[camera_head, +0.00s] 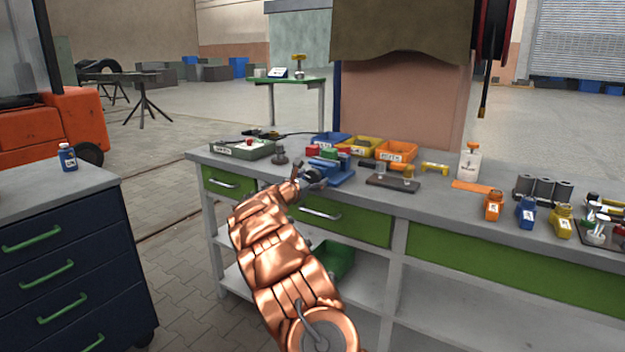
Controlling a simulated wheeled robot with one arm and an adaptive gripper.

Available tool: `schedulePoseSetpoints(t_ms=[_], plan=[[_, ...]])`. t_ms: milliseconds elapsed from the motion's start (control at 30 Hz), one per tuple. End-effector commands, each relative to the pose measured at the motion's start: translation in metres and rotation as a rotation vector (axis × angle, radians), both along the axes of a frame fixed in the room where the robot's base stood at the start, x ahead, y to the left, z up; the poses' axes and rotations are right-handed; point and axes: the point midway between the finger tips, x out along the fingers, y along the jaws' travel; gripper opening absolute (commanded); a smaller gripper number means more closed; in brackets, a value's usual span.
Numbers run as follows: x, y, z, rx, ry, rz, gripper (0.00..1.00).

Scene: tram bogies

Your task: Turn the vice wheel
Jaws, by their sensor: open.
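My gripper (312,177), small and dark, is at the vice's left front side. The gripper is open. The vice wheel cannot be made out; the gripper seems to cover that side of the vice. Whether the fingers touch the wheel cannot be told at this size.
Blue, yellow and orange (396,151) bins stand behind the vice. A grey tray (242,150) lies to its left, a dark block (392,183) to its right. A white bottle (469,162) and several small coloured bottles stand further right. A drawer cabinet (60,255) is at left.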

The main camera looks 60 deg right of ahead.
Motion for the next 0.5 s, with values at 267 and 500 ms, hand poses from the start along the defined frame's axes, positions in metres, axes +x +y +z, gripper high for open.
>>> schedulePoseSetpoints(t_ms=[267, 500], plan=[[0.0001, 0.0002, -0.0004, 0.001, 0.000, 0.000, 0.59], [0.0001, 0.0002, -0.0005, 0.001, 0.000, 0.000, 0.34]])
